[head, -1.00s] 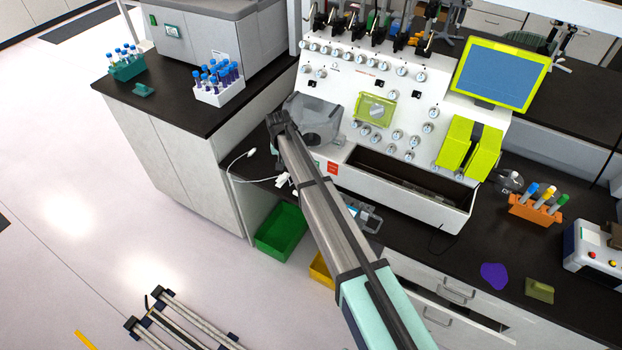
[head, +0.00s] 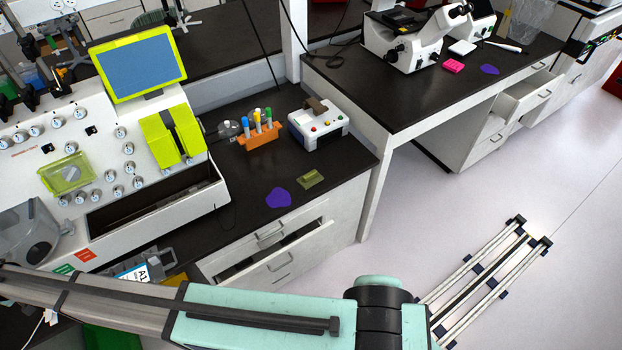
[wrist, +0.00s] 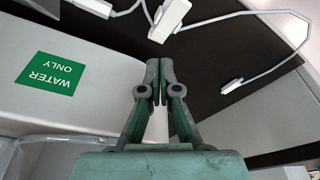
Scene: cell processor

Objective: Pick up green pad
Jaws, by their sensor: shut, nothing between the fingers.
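An olive-green pad (head: 311,179) lies flat on the dark bench top in the head view, near the front edge. A purple pad (head: 279,197) lies just to its left. My gripper (wrist: 161,98) is shut and empty in the wrist view. Its fingertips point at a white machine surface and a dark bench top, with a white cable and connector (wrist: 170,18) ahead of them. The gripper is out of the head view, where my arm runs off the left edge. No green pad shows in the wrist view.
Behind the pad stand an orange tube rack (head: 260,137) and a small white device (head: 318,124). The cell processor (head: 105,215) stands to the left. A drawer (head: 290,243) below the pad is partly open. A green "WATER ONLY" label (wrist: 47,73) shows in the wrist view.

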